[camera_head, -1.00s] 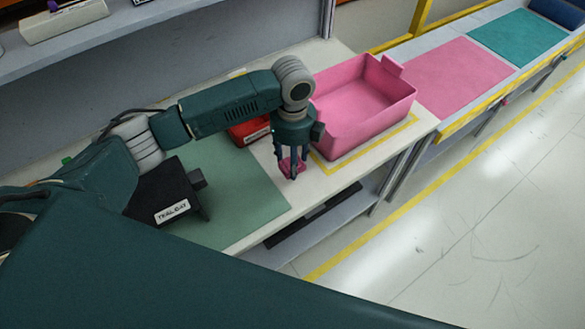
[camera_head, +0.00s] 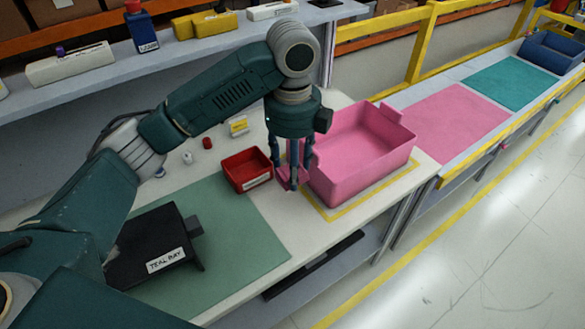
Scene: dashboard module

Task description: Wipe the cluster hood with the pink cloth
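The black cluster hood (camera_head: 150,250), with a white label reading "TEAL BAY", lies on the green mat (camera_head: 236,232) at the lower left. My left gripper (camera_head: 289,184) points down beside the left wall of the pink bin, right of the red tray. Its fingers are shut on a small pink cloth (camera_head: 285,174), which shows between and beside the fingers. The cloth is apart from the hood. It partly blends with the bin behind it, so its full outline is hidden. My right gripper is out of view.
The pink bin (camera_head: 366,178) stands inside a yellow outline on the table. A red tray (camera_head: 247,183) sits at the mat's far edge. A shelf (camera_head: 190,47) with bottles and boxes runs behind. The right part of the green mat is clear.

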